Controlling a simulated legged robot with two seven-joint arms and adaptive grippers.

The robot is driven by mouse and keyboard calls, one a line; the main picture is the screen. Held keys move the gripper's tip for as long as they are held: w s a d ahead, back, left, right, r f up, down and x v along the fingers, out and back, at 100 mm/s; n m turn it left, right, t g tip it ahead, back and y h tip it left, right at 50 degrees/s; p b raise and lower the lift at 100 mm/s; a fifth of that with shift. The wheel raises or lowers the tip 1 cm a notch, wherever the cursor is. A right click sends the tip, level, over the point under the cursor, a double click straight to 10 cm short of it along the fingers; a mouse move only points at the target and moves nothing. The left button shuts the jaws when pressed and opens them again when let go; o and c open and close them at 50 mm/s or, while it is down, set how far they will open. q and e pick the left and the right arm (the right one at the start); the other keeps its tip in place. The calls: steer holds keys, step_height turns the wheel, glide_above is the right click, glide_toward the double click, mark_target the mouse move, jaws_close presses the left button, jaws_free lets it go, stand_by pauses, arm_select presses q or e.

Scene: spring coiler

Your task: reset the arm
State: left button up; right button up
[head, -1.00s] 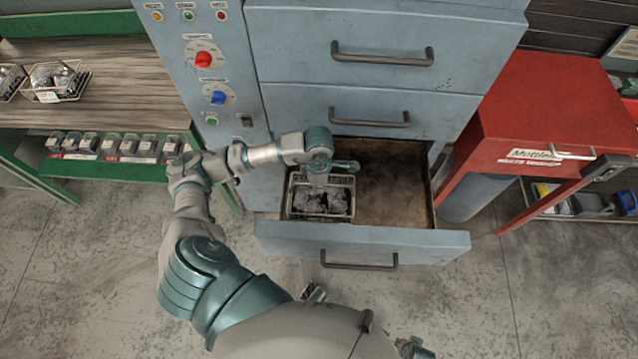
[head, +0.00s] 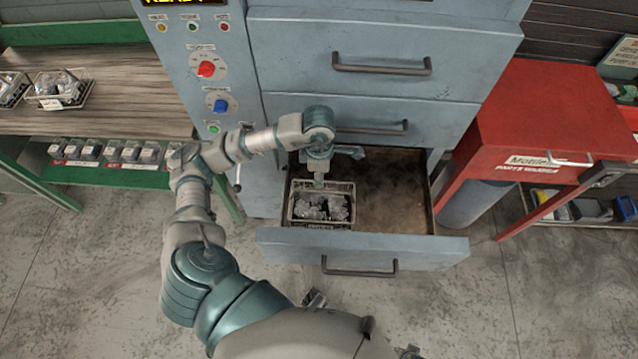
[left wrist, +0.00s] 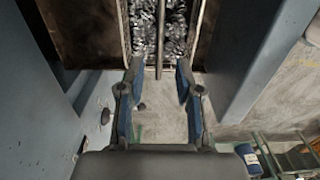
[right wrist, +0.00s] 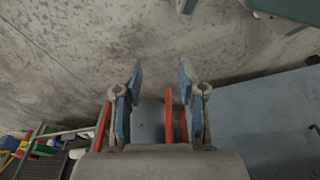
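My left arm reaches over the open bottom drawer of the grey-blue machine. My left gripper (head: 319,182) is above the back edge of a wire basket (head: 322,224) of grey metal pieces, which sits in the left part of the drawer (head: 440,244). In the left wrist view the fingers (left wrist: 158,76) are apart with nothing between them, and the basket's metal pieces (left wrist: 145,28) lie beyond the tips. My right gripper (right wrist: 160,72) is open and empty over the concrete floor; I cannot make it out in the head view.
The drawer's right part is empty. A red cabinet (head: 545,115) stands at the right. A wooden-topped bench (head: 110,95) with more wire baskets (head: 58,88) is at the left. The machine's panel has a red knob (head: 206,69) and a blue knob (head: 221,105).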

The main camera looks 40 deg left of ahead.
arm_select(q)
step_height(320, 180, up, 2)
steer(key=shift+r, duration=0.2)
arm_select(e)
steer(key=shift+s+f, duration=0.15)
steer(key=shift+f, duration=0.15)
